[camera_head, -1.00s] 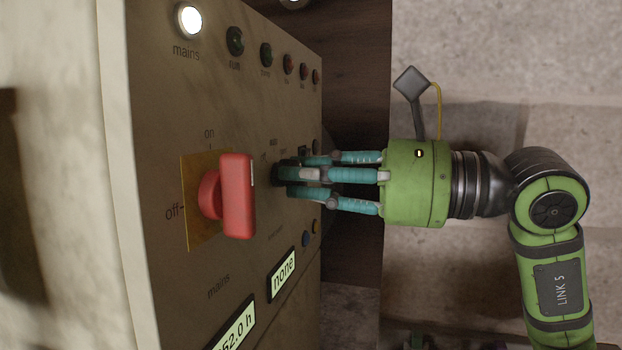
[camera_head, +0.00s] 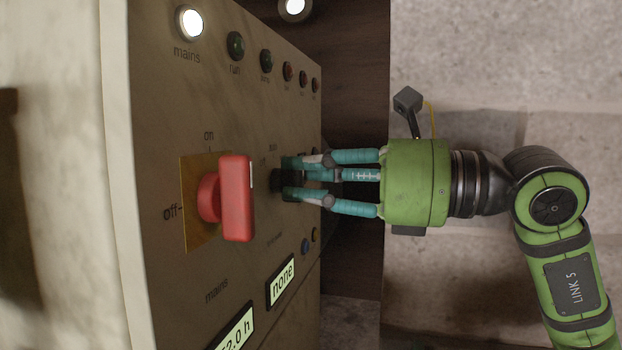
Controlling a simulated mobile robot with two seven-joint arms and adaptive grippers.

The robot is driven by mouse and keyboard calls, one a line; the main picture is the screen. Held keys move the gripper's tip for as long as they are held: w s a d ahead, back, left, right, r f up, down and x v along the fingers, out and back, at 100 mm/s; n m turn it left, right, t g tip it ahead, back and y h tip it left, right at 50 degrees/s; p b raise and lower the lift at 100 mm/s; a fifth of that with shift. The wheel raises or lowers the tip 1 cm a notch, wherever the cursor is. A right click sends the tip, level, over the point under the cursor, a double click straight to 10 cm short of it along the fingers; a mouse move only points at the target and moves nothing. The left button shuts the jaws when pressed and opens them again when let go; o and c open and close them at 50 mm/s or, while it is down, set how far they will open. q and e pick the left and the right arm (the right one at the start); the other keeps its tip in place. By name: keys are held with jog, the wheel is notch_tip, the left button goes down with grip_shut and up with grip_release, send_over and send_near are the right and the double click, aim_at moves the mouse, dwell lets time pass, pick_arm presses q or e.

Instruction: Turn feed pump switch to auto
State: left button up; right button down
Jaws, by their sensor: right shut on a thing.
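The feed pump switch appears to be the small black knob (camera_head: 277,181) on the front of the beige control panel (camera_head: 155,120). Small lettering stands above and to the left of it, too small to read surely. My right gripper (camera_head: 289,178) comes in from the right, with its teal fingers shut around the knob. The fingers hide much of the knob, so I cannot tell which way it points. My left gripper is not in view.
A large red mains switch (camera_head: 236,198) on a yellow plate juts out left of the knob, close to my fingers. A lit mains lamp (camera_head: 190,22) and several small lamps run along the top. A display (camera_head: 282,280) reading "none" lies below.

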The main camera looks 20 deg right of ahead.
dwell(0.3)
jog(key=c, duration=1.1)
grip_release()
jog(key=shift+s+d, duration=0.2)
jog(key=shift+d, duration=0.2)
jog(key=v, duration=1.1)
jog(key=shift+s, duration=0.15)
